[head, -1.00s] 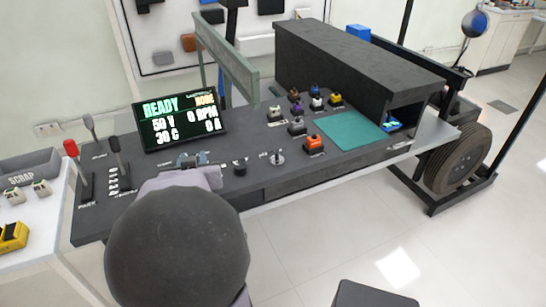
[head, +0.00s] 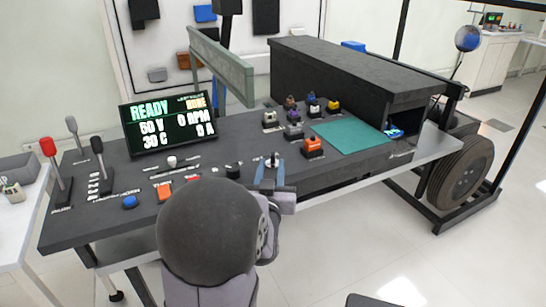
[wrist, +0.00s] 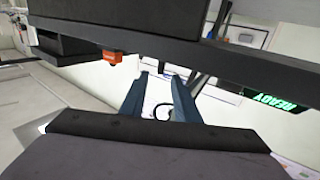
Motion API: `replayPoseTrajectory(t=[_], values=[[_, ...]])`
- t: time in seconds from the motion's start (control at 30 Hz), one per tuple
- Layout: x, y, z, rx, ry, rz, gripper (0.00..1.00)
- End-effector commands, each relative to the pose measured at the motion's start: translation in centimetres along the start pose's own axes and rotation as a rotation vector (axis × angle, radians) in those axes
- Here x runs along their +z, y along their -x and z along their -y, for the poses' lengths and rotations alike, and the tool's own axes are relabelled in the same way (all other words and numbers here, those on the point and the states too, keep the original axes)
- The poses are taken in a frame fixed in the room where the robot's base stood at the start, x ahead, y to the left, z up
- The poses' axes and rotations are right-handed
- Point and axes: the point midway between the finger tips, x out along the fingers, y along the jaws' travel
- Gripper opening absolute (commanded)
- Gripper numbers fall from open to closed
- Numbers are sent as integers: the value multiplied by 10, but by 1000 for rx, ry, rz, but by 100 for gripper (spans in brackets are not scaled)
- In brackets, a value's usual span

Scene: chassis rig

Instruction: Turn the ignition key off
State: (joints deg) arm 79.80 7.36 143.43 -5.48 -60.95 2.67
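The ignition switch, a small silver key-like part (head: 273,159), stands upright near the front edge of the dark console (head: 330,178). My gripper (head: 271,168) is at this part in the head view, its two blue-grey fingers on either side of it. The fingers are apart in the wrist view (wrist: 160,80), with a gap between them. A thin dark loop (wrist: 161,111) shows in that gap; I cannot tell whether it is the key. Contact between fingers and key cannot be seen. The display (head: 170,122) reads READY, 50 V, 0 RPM, 30 C and 0 A.
A black knob (head: 233,171) is just left of the gripper. An orange block (head: 313,147) is to the right, and shows in the wrist view (wrist: 110,57). A teal mat (head: 350,137) lies clear. A red-topped lever (head: 54,170) is far left.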

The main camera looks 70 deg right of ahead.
Motion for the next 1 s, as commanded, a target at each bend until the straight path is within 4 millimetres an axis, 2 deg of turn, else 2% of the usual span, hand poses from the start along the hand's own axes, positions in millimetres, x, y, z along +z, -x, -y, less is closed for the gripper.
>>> replayPoseTrajectory(t=[0.3, 0.5, 0.9, 0.93, 1.0], values=[[1, -39, 0, 0, 0, 2, 29], [0, -57, 0, 0, 0, 1, 29], [0, -64, 0, 0, 0, 1, 29], [0, -64, 0, 0, 0, 1, 26], [0, -64, 0, 0, 0, 1, 10]])
